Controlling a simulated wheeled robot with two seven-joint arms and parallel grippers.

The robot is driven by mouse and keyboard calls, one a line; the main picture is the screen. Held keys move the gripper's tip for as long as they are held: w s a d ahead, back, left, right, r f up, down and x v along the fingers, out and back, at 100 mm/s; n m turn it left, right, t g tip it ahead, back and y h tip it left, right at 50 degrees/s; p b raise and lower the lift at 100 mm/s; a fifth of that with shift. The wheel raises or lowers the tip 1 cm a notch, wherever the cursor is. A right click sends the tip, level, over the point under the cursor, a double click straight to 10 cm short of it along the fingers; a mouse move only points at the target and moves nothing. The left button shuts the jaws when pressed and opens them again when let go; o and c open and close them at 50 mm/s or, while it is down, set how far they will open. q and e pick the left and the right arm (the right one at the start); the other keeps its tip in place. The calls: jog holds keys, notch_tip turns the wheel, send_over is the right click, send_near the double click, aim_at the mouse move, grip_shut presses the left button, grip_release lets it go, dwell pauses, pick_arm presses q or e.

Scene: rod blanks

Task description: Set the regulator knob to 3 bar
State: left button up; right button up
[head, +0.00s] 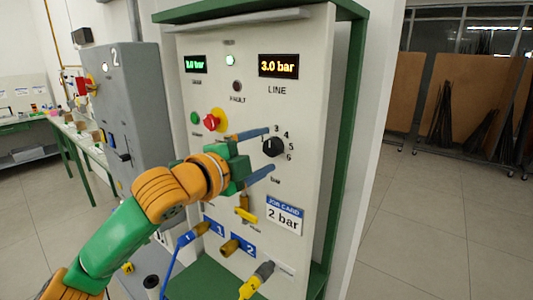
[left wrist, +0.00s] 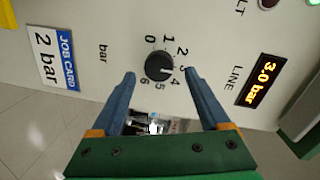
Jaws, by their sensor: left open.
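The regulator knob (head: 274,147) is a round black knob on the pale panel, with a number scale around it. In the left wrist view the knob (left wrist: 159,67) shows the numbers 0 to 6 around it, and its small pale mark points near 3. The LINE display (head: 278,65) reads 3.0 bar in orange. My left gripper (head: 270,149) is open, its blue fingers on either side of the knob. In the left wrist view the fingertips (left wrist: 159,73) stand apart from the knob with gaps on both sides. My right gripper is not in view.
A job card (head: 284,216) below the knob reads 2 bar. A red and yellow knob (head: 213,121), a yellow lever (head: 246,213) and hose couplings (head: 231,246) are close by on the panel. A grey cabinet (head: 128,110) stands left. Open floor lies to the right.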

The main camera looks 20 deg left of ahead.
pick_arm(q)
jog(key=b+v, duration=0.1)
jog(key=v, duration=0.4)
jog(key=shift+s, duration=0.25)
jog(key=shift+w+f, duration=0.1)
